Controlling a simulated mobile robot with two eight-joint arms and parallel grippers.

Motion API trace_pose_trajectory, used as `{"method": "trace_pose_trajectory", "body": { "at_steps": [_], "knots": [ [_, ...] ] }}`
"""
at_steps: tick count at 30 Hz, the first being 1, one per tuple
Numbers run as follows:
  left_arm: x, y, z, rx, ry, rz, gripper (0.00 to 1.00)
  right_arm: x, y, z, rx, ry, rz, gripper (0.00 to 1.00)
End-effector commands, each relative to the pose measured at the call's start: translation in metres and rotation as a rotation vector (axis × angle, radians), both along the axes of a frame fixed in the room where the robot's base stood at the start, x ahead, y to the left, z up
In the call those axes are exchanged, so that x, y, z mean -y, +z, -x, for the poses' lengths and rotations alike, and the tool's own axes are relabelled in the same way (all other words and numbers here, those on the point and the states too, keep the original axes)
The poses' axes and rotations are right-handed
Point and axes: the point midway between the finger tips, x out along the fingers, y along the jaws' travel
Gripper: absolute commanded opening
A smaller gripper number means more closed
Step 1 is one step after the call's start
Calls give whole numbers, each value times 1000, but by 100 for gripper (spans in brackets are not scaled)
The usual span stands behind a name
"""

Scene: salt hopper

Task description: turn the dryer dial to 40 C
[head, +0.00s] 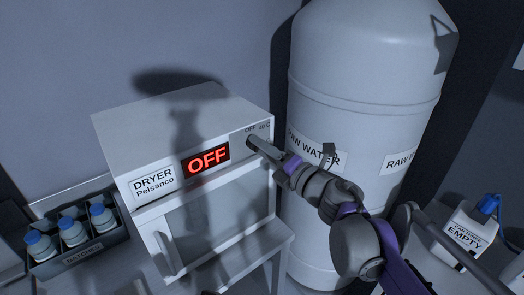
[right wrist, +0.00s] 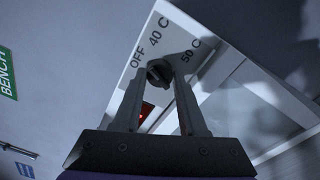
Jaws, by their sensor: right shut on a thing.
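The dryer (head: 205,103) is a pale box on a stand in the head view, with a lit red "OFF" display (head: 206,160) on its front. Its dial (right wrist: 159,72) is a small dark knob in the right wrist view, with OFF, 40 C and 50 C printed around it. My right gripper (right wrist: 160,77) is shut on the dial, one finger on each side. In the head view my right gripper (head: 255,143) reaches the panel's right end and hides the dial. Which mark the dial points to is hard to tell. My left gripper is out of view.
A large white RAW WATER tank (head: 365,70) stands right of the dryer, close behind my right arm. A rack (head: 82,258) of blue-capped bottles is at the lower left. A white container (head: 468,232) labelled EMPTY is at the right.

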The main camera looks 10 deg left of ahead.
Motion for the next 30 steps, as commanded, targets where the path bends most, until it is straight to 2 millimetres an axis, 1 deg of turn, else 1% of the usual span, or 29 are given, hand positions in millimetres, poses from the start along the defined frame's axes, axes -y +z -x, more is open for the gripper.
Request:
{"method": "trace_pose_trajectory", "body": {
  "at_steps": [1, 6, 15, 21, 30],
  "knots": [
    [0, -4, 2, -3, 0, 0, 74, 0, -2, 0, -36, -1, -28, 0],
    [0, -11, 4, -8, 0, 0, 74, 0, -2, 0, -153, 0, -120, 0],
    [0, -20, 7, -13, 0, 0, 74, 0, -1, 0, -314, -1, -246, 0],
    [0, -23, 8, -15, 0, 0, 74, 0, -1, 0, -377, -1, -294, 0],
    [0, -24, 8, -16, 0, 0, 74, 0, -1, 0, -406, -1, -317, 0]
  ]
}}
